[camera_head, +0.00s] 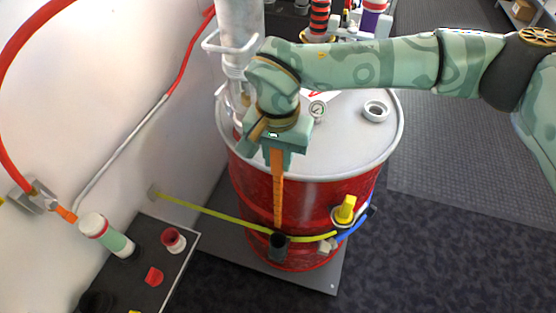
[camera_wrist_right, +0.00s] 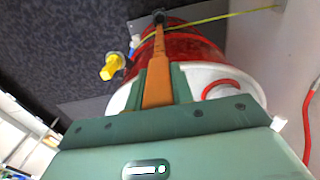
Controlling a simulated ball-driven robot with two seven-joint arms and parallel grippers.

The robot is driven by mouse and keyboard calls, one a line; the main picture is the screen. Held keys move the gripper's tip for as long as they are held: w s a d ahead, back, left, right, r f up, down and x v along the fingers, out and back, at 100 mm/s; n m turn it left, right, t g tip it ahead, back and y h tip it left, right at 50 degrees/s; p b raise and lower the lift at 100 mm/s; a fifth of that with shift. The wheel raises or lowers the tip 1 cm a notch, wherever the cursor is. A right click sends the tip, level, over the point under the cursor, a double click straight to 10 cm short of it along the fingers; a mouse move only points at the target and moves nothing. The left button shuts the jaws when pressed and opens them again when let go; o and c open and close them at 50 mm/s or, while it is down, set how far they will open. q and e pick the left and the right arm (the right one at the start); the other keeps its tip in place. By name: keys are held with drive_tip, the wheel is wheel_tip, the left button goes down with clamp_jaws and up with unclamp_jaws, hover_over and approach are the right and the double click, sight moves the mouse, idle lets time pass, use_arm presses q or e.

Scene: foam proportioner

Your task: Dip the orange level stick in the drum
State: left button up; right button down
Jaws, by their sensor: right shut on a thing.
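The orange level stick (camera_head: 278,195) hangs upright in front of the red drum (camera_head: 247,190). My right gripper (camera_head: 278,150) is shut on its upper part, in front of the drum's near rim. The stick's lower end meets a dark holder (camera_head: 278,246) low on the drum's front; I cannot tell how far it sits inside. In the right wrist view the stick (camera_wrist_right: 157,80) runs from between the fingers (camera_wrist_right: 160,92) toward that holder (camera_wrist_right: 158,17). The drum's grey lid has a round ringed opening (camera_head: 376,111) at its right. My left gripper is not in view.
A gauge (camera_head: 317,110) and a pale vertical pipe (camera_head: 240,30) stand at the lid. A yellow strap (camera_head: 215,213) crosses the drum's front, with a yellow-handled part (camera_head: 345,209) at right. A black bench (camera_head: 150,285) with small parts is at lower left. Floor at right is clear.

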drive_tip(key=shift+r+p, duration=2.2)
drive_tip(key=shift+r, duration=1.7)
